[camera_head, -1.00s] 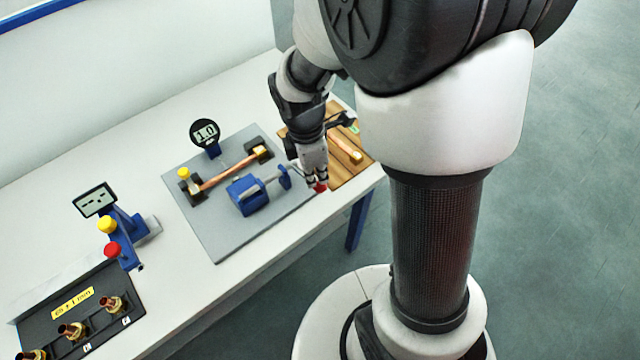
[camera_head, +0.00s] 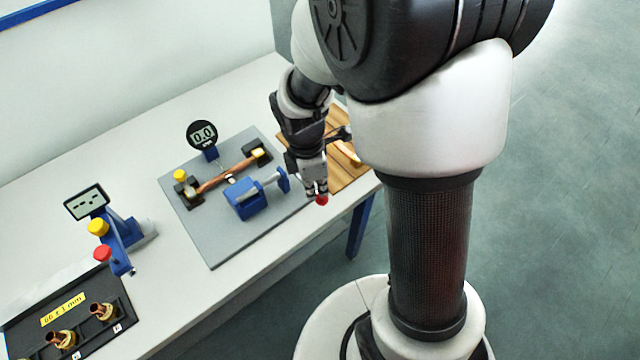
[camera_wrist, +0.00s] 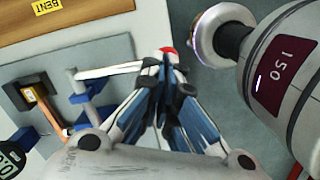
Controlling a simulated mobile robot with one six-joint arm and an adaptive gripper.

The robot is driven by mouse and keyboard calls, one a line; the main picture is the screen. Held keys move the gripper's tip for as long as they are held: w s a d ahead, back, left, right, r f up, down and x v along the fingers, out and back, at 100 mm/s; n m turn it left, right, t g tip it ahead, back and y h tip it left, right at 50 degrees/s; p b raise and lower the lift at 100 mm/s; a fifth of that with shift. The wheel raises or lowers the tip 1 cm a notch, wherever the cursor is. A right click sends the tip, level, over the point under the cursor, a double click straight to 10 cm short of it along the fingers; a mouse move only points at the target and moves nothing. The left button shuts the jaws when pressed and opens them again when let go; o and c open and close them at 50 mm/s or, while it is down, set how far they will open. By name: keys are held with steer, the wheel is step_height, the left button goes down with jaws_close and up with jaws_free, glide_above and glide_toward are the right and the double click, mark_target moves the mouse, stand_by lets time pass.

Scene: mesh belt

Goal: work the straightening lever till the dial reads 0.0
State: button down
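The straightening press is a blue block (camera_head: 244,200) with a light rod, on a grey plate (camera_head: 232,245). Its lever ends in a red knob (camera_head: 321,200), also at the fingertips in the wrist view (camera_wrist: 168,50). My gripper (camera_head: 317,188) is at the knob; its fingers (camera_wrist: 166,66) are drawn together and look closed on it, the contact partly hidden. The round black dial (camera_head: 202,135) reads 0.0; it is cut off in the wrist view. A copper rod (camera_head: 220,178) lies across two dark supports, below the dial.
A wooden board (camera_head: 342,176) with another copper piece lies right of the plate, partly behind my arm; the wrist view shows a yellow BENT label (camera_wrist: 60,5). A blue gauge stand (camera_head: 118,230) and a black tray (camera_head: 25,325) with copper fittings stand at left.

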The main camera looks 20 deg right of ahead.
steer(key=a, duration=0.1)
steer(key=a+r+p, duration=0.1)
steer(key=a, duration=0.1)
steer(key=shift+w, duration=0.2)
step_height(320, 180, up, 12)
steer(key=a, duration=0.1)
steer(key=shift+a, duration=0.2)
stand_by(0.3)
steer(key=shift+w, duration=0.1)
stand_by(0.8)
